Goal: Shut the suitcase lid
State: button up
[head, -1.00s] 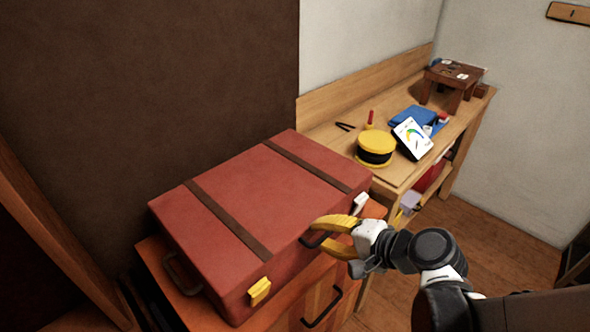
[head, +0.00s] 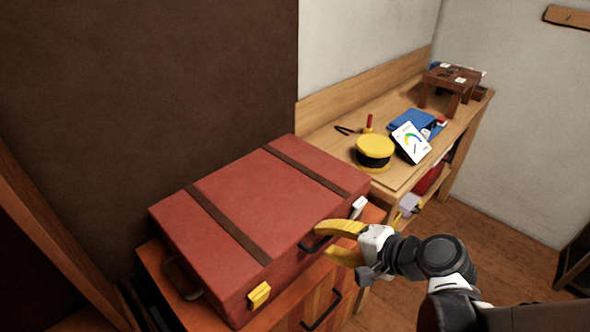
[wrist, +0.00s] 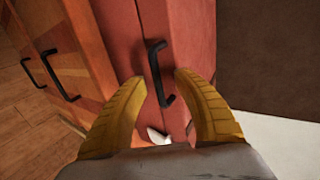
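The red suitcase (head: 270,200) with two brown straps lies on a wooden cabinet. Its lid (head: 305,183) is down and looks shut or nearly shut; any small gap at the seam is hard to tell. A yellow latch (head: 259,295) and a whitish latch (head: 358,207) are on its front, the whitish one also low in the wrist view (wrist: 157,136). My gripper (head: 322,241) is open and empty at the suitcase front. In the wrist view, its yellow fingers (wrist: 160,76) stand apart with the dark front handle (wrist: 158,75) showing between them. I cannot tell whether they touch it.
The cabinet (head: 320,290) has dark handles below the suitcase. A workbench (head: 345,150) to the right holds a yellow-black round thing (head: 375,150), a white tablet (head: 411,142) and a small brown stool (head: 455,78). Open floor (head: 500,235) lies right of the cabinet. A dark wall stands behind.

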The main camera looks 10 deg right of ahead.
jog(key=p+v, duration=0.3)
jog(key=v, duration=0.4)
jog(key=shift+p, duration=0.35)
notch_tip(320, 180, up, 6)
jog(key=n+g+h, duration=0.2)
jog(key=n+h, duration=0.4)
jog(key=n, duration=0.5)
jog(key=shift+a+r, duration=0.1)
dwell(0.6)
